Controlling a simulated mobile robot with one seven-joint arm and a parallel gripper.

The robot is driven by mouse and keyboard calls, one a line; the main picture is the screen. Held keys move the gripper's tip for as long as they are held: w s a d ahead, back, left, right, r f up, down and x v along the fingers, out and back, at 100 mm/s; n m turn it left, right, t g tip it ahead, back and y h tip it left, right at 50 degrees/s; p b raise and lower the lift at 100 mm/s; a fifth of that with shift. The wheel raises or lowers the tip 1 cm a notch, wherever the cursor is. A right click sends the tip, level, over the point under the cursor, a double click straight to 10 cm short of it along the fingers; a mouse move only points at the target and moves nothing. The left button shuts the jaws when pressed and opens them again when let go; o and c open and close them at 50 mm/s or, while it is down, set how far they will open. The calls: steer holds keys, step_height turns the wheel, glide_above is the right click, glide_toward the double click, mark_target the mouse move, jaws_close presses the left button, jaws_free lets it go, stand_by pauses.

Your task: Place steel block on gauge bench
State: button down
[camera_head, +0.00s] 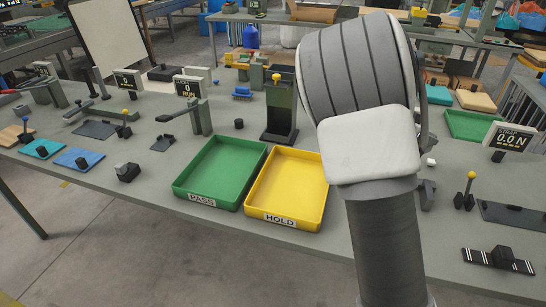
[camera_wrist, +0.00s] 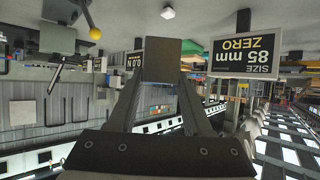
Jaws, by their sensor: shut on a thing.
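My gripper (camera_wrist: 170,82) shows in the wrist view, which is upside down. Its two fingers are shut on a dark grey square-faced block (camera_wrist: 172,60), the steel block. A display reading "SIZE 85 mm ZERO" (camera_wrist: 243,56) stands just right of the block in that view. A rod with a yellow knob (camera_wrist: 95,34) is at the upper left. In the head view my arm rises at the right and hides my gripper and the block. Which fixture is the gauge bench I cannot tell for sure; the long grey table (camera_head: 150,215) bears several gauges.
A green PASS tray (camera_head: 207,201) and a yellow HOLD tray (camera_head: 278,219) lie empty side by side. A dark stand with a yellow knob (camera_head: 279,110) is behind them. A strap display (camera_head: 510,137) stands at right.

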steer(key=shift+d, duration=0.15)
steer(key=w+a+f, duration=0.1)
steer(key=w+f, duration=0.1)
steer(key=w, duration=0.1)
steer(key=w+a+f+p, duration=0.1)
steer(key=w+f, duration=0.1)
steer(key=w, duration=0.2)
steer(key=w+a+f+p, duration=0.1)
steer(key=w+a+f, duration=0.1)
steer(key=w, duration=0.1)
steer(key=shift+w+f, duration=0.4)
steer(key=shift+a+f, duration=0.1)
steer(key=shift+f, duration=1.9)
steer(key=shift+f, duration=0.2)
steer(key=shift+c, duration=1.6)
jaws_free()
